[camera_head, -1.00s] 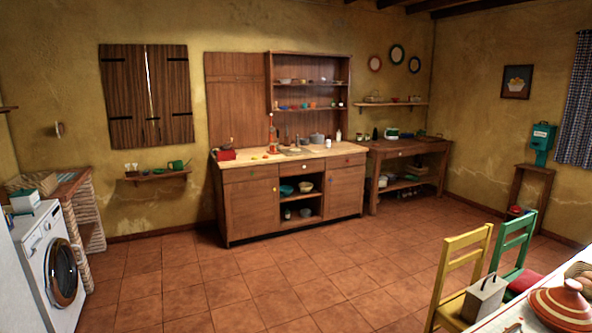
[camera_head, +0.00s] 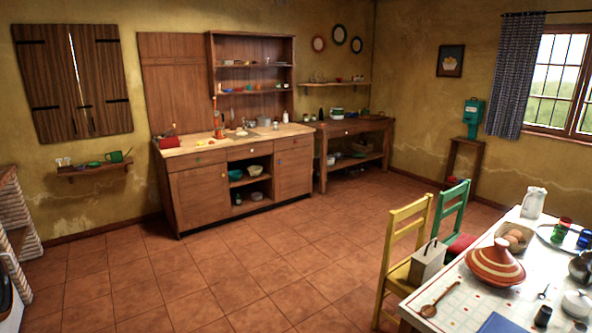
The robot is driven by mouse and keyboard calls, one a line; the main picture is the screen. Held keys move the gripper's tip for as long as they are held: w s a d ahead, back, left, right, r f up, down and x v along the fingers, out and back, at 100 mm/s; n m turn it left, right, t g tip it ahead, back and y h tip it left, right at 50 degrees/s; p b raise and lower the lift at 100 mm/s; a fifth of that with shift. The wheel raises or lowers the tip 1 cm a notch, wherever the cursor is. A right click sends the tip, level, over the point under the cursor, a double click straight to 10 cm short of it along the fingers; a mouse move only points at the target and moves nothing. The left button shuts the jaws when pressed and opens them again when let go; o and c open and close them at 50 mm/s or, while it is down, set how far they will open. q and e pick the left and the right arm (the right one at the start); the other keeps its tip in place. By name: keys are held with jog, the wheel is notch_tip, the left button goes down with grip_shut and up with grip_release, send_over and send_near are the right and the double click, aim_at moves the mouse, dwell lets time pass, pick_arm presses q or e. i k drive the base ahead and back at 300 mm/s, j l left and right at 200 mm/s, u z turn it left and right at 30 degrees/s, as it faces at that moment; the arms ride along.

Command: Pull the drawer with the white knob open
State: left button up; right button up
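A wooden counter (camera_head: 215,187) stands against the back wall with a row of shut drawers under its top. These are a left drawer (camera_head: 190,162), a middle drawer (camera_head: 240,153) and a right drawer (camera_head: 302,142). A wooden side table (camera_head: 322,151) to the right of it also has a shut drawer in its front (camera_head: 350,129). The knobs are too small to tell surely which one is white. Neither of my grippers is in view.
Open tiled floor (camera_head: 215,270) lies in front of the counter. A yellow chair (camera_head: 400,240), a green chair (camera_head: 452,212) and a white-topped table (camera_head: 462,292) with a tagine (camera_head: 495,265) fill the right foreground. A brick stand (camera_head: 14,235) is at the left edge.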

aim_at(245, 150)
jog(key=i, duration=5.45)
jog(key=i+u, duration=0.1)
jog(key=i, duration=0.5)
jog(key=i+l+u, duration=0.1)
jog(key=i, duration=0.5)
